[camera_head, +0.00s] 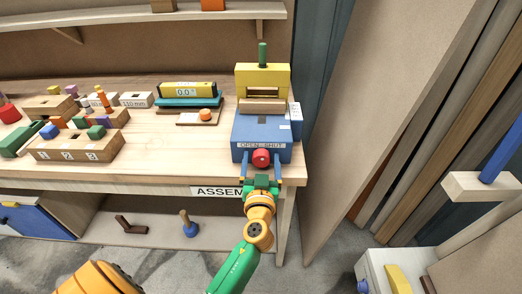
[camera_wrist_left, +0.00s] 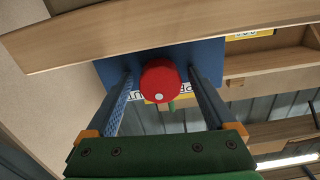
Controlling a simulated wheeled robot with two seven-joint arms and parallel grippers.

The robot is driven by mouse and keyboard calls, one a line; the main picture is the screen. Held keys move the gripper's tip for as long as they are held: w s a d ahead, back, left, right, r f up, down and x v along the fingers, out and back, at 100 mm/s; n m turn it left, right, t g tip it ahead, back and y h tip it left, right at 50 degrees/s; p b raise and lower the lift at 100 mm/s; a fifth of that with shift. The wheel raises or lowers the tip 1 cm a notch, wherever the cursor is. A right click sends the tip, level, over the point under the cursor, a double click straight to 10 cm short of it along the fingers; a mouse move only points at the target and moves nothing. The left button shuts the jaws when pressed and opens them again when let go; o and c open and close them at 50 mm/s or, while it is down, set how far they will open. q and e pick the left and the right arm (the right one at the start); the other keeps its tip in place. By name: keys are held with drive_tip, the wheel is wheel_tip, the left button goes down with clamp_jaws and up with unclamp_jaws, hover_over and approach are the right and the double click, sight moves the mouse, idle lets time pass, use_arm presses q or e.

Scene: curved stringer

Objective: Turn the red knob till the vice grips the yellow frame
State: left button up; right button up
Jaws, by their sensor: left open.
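The blue vice (camera_head: 250,130) stands at the right end of the bench, with "OPEN" and "SHUT" lettered on its front. The red knob (camera_head: 261,158) sticks out below the lettering. The yellow frame (camera_head: 250,78) stands upright on the vice, with a green peg on top and a wooden bar across it; I cannot tell whether the jaws touch it. My left gripper (camera_head: 261,168) is open in front of the vice, its fingers on either side of the knob. In the left wrist view the red knob (camera_wrist_left: 158,82), with a white dot, lies between the fingers, apart from both. My right gripper is not in view.
A level (camera_head: 188,90) in a blue holder lies left of the vice. Several wooden blocks with coloured pegs (camera_head: 75,148) fill the bench's left side. The bench's front edge (camera_head: 150,172) is close to my left gripper. A tall panel (camera_head: 375,100) stands to the right.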

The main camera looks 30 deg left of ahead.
use_arm(q)
drive_tip(key=shift+s+d+r, duration=0.25)
drive_tip(key=shift+s+d, duration=0.05)
drive_tip(key=shift+s, duration=0.2)
drive_tip(key=shift+c, duration=0.9)
drive_tip(key=c, duration=1.1)
drive_tip(key=shift+c, duration=0.5)
drive_tip(key=shift+f+m+b, duration=0.1)
drive_tip(key=shift+m+b, duration=0.3)
drive_tip(key=shift+b, duration=0.1)
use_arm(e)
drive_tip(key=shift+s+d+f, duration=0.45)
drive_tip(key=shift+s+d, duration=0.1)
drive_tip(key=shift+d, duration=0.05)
use_arm(q)
drive_tip(key=o, duration=1.4)
